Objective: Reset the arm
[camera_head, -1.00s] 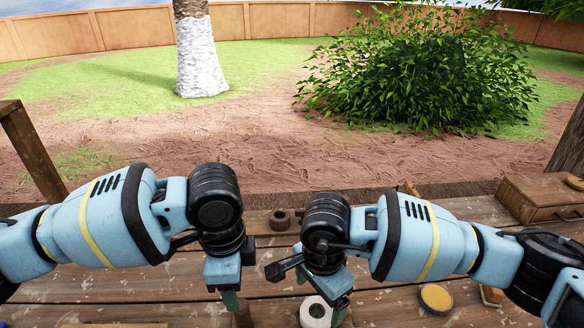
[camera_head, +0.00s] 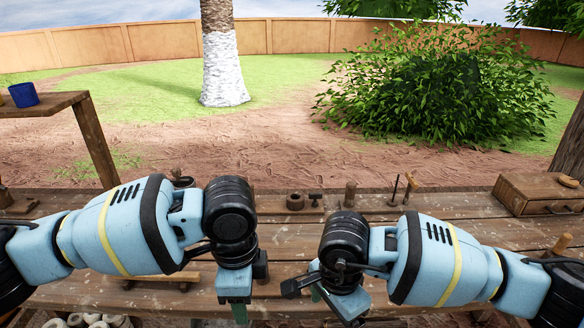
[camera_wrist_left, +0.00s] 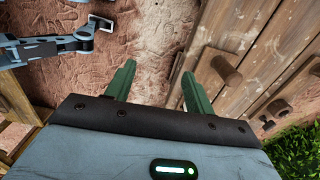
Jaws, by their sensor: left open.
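My left gripper (camera_head: 240,312) hangs in front of the wooden bench at the bottom of the head view, pointing down. In the left wrist view its two green fingers (camera_wrist_left: 158,88) stand apart with nothing between them, so it is open and empty. My right gripper (camera_head: 338,304) hangs to the right of it, and its fingertips are mostly hidden or cut off. It also shows at the upper left of the left wrist view (camera_wrist_left: 101,23), too small to tell its opening. Both arms are bent inward, with the grippers apart.
The wooden bench (camera_head: 285,243) spans the front. On it are a dark ring (camera_head: 295,202), wooden pegs (camera_head: 350,194), small tools and a wooden box (camera_head: 540,194) at right. A blue cup (camera_head: 23,95) stands on a raised shelf at left. White rolls (camera_head: 90,320) show at lower left.

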